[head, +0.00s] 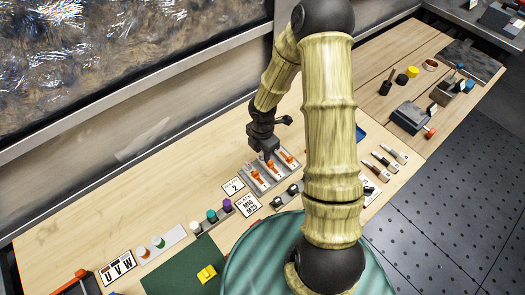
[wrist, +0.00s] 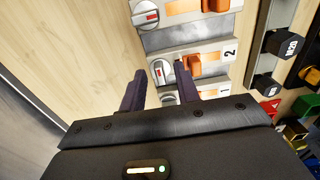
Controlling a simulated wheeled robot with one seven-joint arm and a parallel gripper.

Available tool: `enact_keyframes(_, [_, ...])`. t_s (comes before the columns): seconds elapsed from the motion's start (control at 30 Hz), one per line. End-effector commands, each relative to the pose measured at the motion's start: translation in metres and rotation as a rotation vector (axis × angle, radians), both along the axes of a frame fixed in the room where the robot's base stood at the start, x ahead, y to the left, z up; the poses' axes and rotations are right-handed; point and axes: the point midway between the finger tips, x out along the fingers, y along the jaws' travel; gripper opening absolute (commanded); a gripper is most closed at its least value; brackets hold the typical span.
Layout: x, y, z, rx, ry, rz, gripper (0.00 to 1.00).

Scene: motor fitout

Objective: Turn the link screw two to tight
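The grey terminal block (head: 280,181) with several orange links lies on the bench in the head view. In the wrist view its row labelled 2 (wrist: 230,52) has an orange link (wrist: 205,64) and a round white screw head with a red bar, link screw two (wrist: 158,72). My gripper (wrist: 160,70) has its two dark fingers apart, with the screw head showing between the fingertips. Whether the fingers touch the screw cannot be told. In the head view my gripper (head: 268,158) is low over the block and hides part of it.
A neighbouring link screw (wrist: 145,14) sits in the row above; another row lies below, partly hidden by my gripper. Dark bolt-like parts (wrist: 285,44) stand right of the block. In the head view, label cards (head: 247,205) and coloured caps (head: 226,205) lie nearby. The bench left is mostly clear.

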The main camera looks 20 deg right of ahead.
Motion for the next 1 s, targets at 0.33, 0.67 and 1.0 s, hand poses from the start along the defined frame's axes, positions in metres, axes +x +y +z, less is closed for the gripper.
enact_keyframes(0.33, [0.0002,-0.0001,0.0002,0.000,0.000,-0.001,0.06])
enact_keyframes(0.67, [0.0004,0.0001,0.0004,0.000,-0.001,-0.009,0.00])
enact_keyframes(1.0, [0.0006,0.0001,0.0004,0.001,-0.002,-0.120,0.00])
